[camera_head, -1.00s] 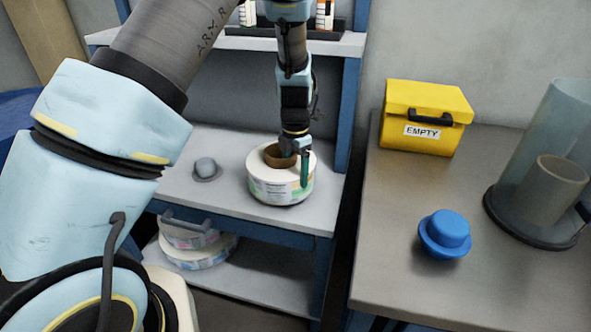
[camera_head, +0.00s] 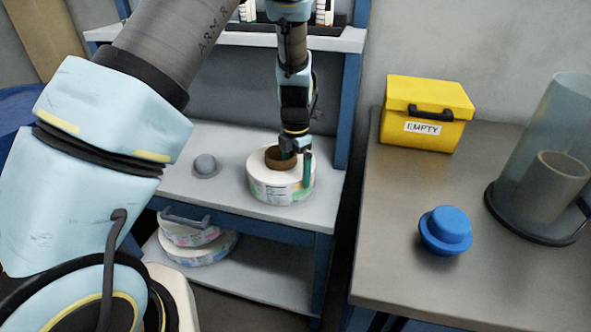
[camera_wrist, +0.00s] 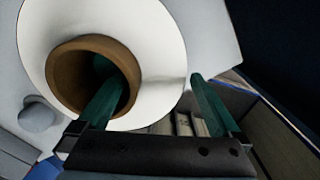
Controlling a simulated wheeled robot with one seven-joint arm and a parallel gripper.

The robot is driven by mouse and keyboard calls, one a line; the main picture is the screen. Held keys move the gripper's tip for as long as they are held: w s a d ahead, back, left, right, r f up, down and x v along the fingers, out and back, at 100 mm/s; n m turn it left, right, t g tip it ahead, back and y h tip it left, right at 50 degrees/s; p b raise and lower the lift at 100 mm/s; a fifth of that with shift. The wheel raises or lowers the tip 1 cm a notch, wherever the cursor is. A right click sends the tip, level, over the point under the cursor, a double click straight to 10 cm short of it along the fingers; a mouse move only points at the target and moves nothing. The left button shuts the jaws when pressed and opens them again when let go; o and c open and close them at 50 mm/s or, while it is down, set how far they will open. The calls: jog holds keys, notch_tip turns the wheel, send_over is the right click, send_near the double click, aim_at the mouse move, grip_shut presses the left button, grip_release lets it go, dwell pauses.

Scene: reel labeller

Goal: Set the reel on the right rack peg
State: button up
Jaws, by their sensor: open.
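The reel (camera_head: 270,188) is a white roll with a printed label and a brown core. It lies flat at the right of the rack's middle shelf (camera_head: 225,205). The right peg is not clearly visible; the reel covers that spot. The left peg (camera_head: 205,166), a grey knob on a round base, is bare. My gripper (camera_head: 297,163) is open over the reel's right side, one green finger in the core and the other outside the rim. In the wrist view, the open gripper (camera_wrist: 154,80) straddles the wall of the reel (camera_wrist: 160,45), with a gap at the outer finger.
More reels (camera_head: 200,250) lie on the lower shelf. The right-hand table holds a yellow box marked EMPTY (camera_head: 425,108), a blue knob (camera_head: 446,230) and a clear cylinder (camera_head: 545,140).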

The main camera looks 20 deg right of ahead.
notch_tip(320, 180, up, 11)
jog(key=b, duration=0.1)
dwell(0.4)
dwell(0.3)
jog(key=w+a+r+m, duration=0.2)
jog(key=a+m, duration=0.7)
jog(key=a, duration=1)
jog(key=s+a+m, duration=0.3)
jog(key=a+m, duration=0.3)
jog(key=a, duration=0.1)
jog(key=s+a+r+m+t, duration=0.1)
jog(key=s+a+m, duration=0.3)
jog(key=a+m, duration=0.2)
jog(key=shift+s+a+r+m+t, duration=0.25)
jog(key=shift+a+m+t, duration=0.05)
jog(key=shift+a, duration=0.75)
